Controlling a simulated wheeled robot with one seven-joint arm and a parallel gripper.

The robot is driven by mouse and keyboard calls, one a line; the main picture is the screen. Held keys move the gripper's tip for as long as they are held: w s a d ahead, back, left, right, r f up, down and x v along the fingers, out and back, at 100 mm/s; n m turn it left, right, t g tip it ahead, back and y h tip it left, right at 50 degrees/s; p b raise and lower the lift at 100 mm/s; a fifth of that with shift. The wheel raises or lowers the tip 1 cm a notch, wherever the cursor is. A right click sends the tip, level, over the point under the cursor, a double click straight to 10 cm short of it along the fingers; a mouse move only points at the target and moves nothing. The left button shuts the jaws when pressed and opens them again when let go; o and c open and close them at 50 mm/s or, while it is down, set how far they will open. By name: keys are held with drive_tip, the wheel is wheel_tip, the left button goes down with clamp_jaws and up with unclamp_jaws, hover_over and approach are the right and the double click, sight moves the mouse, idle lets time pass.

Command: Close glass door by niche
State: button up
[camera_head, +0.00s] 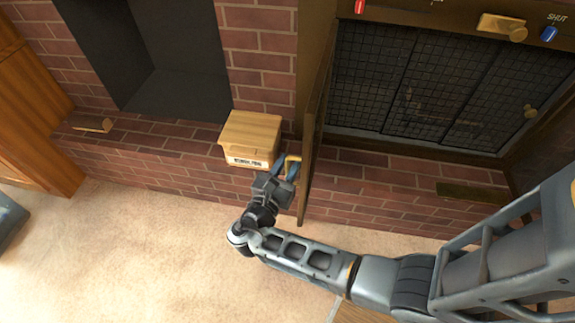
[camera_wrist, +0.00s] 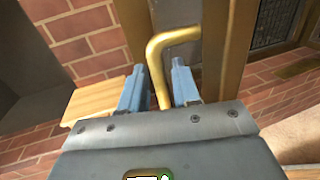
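The left glass door (camera_head: 315,130) of the fireplace stands open, swung outward and seen nearly edge-on in the head view. Its brass handle (camera_head: 293,166) is on the side facing left; in the wrist view the bent brass handle (camera_wrist: 162,65) passes between my blue fingers. My gripper (camera_head: 280,166) is at the handle, and in the wrist view its fingertips (camera_wrist: 158,85) are apart on either side of the bar, with gaps visible. The niche (camera_head: 170,55) is a dark recess in the brick wall at the upper left.
A wooden box (camera_head: 250,138) with a label sits on the brick ledge (camera_head: 180,150), just left of my gripper. The firebox mesh screen (camera_head: 430,90) is behind the door. Blue and red knobs (camera_head: 549,34) are above. Carpet (camera_head: 150,250) is open at the lower left.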

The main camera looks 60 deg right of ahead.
clamp_jaws()
drive_tip(key=shift+s, duration=0.1)
idle(0.3)
